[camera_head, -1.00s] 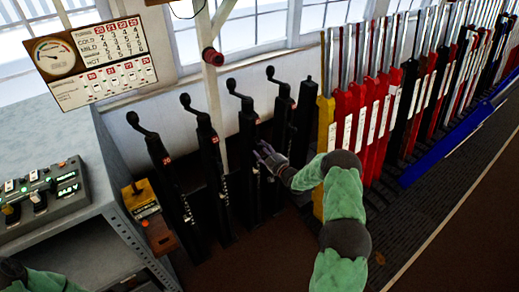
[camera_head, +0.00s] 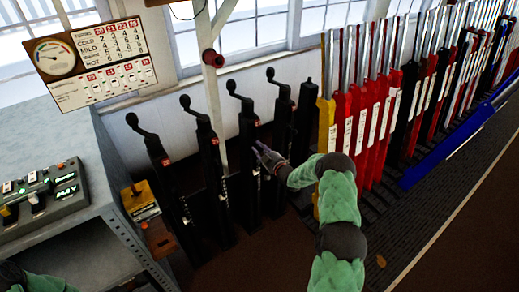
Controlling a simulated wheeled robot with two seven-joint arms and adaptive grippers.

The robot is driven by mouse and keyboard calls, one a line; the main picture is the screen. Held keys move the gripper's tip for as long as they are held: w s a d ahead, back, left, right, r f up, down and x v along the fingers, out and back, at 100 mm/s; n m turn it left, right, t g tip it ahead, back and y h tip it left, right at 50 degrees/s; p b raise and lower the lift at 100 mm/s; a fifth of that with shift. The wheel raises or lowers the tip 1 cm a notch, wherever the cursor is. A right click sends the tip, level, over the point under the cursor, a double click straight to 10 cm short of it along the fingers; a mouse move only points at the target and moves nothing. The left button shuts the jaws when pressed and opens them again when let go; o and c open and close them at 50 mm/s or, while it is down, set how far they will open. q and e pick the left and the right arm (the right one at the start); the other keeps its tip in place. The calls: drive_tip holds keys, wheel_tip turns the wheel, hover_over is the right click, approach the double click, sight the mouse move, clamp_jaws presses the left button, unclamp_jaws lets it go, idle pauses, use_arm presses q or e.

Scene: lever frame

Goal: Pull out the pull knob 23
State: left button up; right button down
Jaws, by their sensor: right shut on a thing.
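My right gripper (camera_head: 262,152) is shut at the front of a tall black post (camera_head: 249,135), the third of the black crank-topped posts from the left. It is closed on the small pull knob there, which the fingers hide. The red number tag (camera_head: 257,123) on this post sits just above the fingers and is too small to read surely. My right arm reaches in from the lower right. Part of my left arm shows at the bottom left corner, but its gripper is out of view.
Black posts (camera_head: 163,175) (camera_head: 210,160) stand to the left and another (camera_head: 281,115) close to the right. Yellow, red and black levers (camera_head: 360,120) crowd the right. A grey cabinet (camera_head: 75,165) with a control box (camera_head: 40,200) stands left. The brown floor in front is open.

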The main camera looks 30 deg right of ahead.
drive_tip(key=shift+s+d, duration=0.1)
drive_tip(key=shift+s, duration=1.1)
drive_tip(key=c, duration=1)
unclamp_jaws()
drive_tip(key=shift+s, duration=0.1)
drive_tip(key=shift+s, duration=0.1)
drive_tip(key=s, duration=0.8)
drive_tip(key=s+d, duration=0.1)
drive_tip(key=s, duration=0.2)
drive_tip(key=shift+s, duration=0.4)
